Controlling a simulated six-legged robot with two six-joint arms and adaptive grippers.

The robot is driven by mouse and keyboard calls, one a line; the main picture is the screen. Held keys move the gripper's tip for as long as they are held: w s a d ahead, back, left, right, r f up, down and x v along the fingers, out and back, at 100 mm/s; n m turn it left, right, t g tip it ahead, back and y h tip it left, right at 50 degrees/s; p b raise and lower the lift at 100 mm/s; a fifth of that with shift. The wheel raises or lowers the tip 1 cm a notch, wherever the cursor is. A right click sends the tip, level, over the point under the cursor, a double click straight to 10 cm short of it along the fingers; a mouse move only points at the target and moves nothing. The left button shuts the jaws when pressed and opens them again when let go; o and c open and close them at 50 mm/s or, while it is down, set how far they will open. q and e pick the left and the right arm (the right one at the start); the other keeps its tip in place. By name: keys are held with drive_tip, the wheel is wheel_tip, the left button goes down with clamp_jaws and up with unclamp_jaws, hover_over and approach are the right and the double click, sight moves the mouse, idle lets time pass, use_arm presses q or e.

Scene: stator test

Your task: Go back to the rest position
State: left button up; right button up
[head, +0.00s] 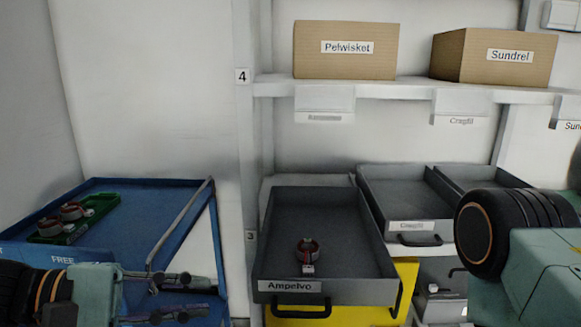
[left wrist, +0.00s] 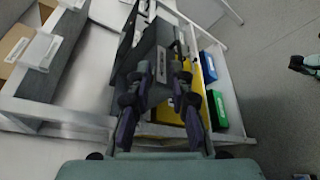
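My left gripper (head: 186,296) is at the lower left of the head view, in front of the blue cart and left of the Ampelvo drawer. Its two fingers are apart with nothing between them. In the left wrist view the left gripper (left wrist: 158,78) also shows open and empty, with the dark drawer beyond it. At the right of the head view, part of my right arm shows in front of the shelving; its gripper is out of the picture.
The Ampelvo drawer (head: 337,240) is pulled out and holds a small reddish stator part (head: 308,250). A blue cart (head: 140,185) carries a green holder (head: 75,233) with similar parts. Boxes labelled Pelwisket (head: 346,65) and Sundrel (head: 508,72) stand on the upper shelf.

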use_arm(q)
drive_tip(key=s+a+f+m+y, duration=0.1)
drive_tip(key=a+f+y, duration=0.55)
drive_tip(key=f, duration=0.55)
drive_tip(key=s+a+f+m+y, duration=0.1)
drive_tip(key=a+f+m+y, duration=0.1)
drive_tip(key=a+f+y, duration=0.7)
drive_tip(key=s+d+f+m+g, duration=0.2)
drive_tip(key=s+d+f+m, duration=0.1)
drive_tip(key=s+f, duration=0.4)
drive_tip(key=s+d+f+m+g, duration=0.2)
drive_tip(key=s+f, duration=0.6)
drive_tip(key=s, duration=0.4)
drive_tip(key=shift+d+f+m+g+h, duration=0.25)
drive_tip(key=shift+d+m+g+h, duration=0.25)
drive_tip(key=shift+m, duration=0.4)
